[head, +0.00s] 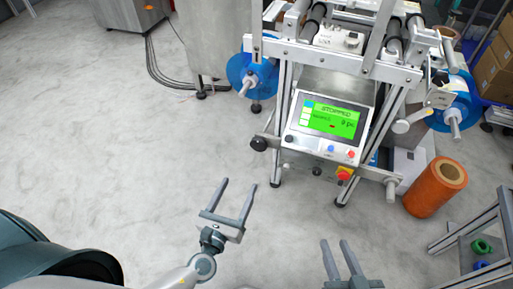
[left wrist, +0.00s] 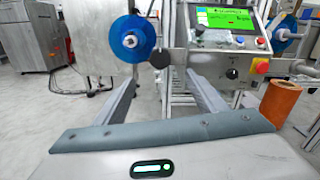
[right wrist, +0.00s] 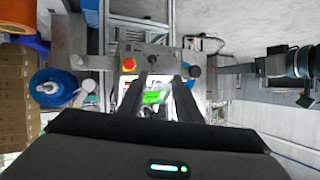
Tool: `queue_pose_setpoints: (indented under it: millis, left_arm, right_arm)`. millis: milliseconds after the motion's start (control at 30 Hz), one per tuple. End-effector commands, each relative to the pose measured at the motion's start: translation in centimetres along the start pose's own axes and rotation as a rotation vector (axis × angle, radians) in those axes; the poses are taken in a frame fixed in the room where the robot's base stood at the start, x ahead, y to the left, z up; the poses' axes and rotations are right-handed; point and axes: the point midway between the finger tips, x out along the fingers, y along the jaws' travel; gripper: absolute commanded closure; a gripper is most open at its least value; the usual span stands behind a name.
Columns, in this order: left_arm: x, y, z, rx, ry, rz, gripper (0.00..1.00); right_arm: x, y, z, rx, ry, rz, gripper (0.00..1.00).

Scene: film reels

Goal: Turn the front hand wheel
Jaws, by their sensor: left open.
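The machine with a lit green control panel (head: 331,119) stands ahead. A black round knob (head: 259,143), which may be the front hand wheel, sticks out at its lower left; it also shows in the left wrist view (left wrist: 160,58). A small black dial (left wrist: 232,73) sits under the panel. I cannot tell for certain which is the wheel. My left gripper (head: 237,186) is open and empty, in front of and below the knob, apart from it. My right gripper (head: 339,243) is open and empty, low in front of the machine.
Blue film reels (head: 238,73) sit on both sides of the machine. A red-and-yellow stop button (head: 345,173) is below the panel. An orange roll (head: 434,188) stands on the floor at right, near a metal frame (head: 478,232). The floor at left is clear.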

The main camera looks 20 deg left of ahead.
Motion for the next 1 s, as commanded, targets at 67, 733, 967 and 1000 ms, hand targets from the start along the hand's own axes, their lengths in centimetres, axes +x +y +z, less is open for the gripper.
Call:
queue_pose_setpoints:
  millis: [67,733,967,1000]
  left_arm:
    - [0.5,0.0,0.1,0.0,-0.001,0.001,0.35]
    - [11.1,0.0,0.1,-0.001,-0.001,0.0,0.35]
    - [14.8,0.0,0.1,-0.002,-0.002,0.0,0.35]
    - [15.3,0.0,0.0,-0.001,-0.001,0.0,0.35]
  right_arm:
    - [0.0,0.1,0.1,0.001,-0.007,0.001,0.69]
    - [-0.4,0.6,2.2,0.012,-0.122,0.009,0.69]
    - [-0.4,0.6,2.3,0.014,-0.124,0.011,0.69]
    - [-0.4,0.6,2.2,0.014,-0.12,0.011,0.69]
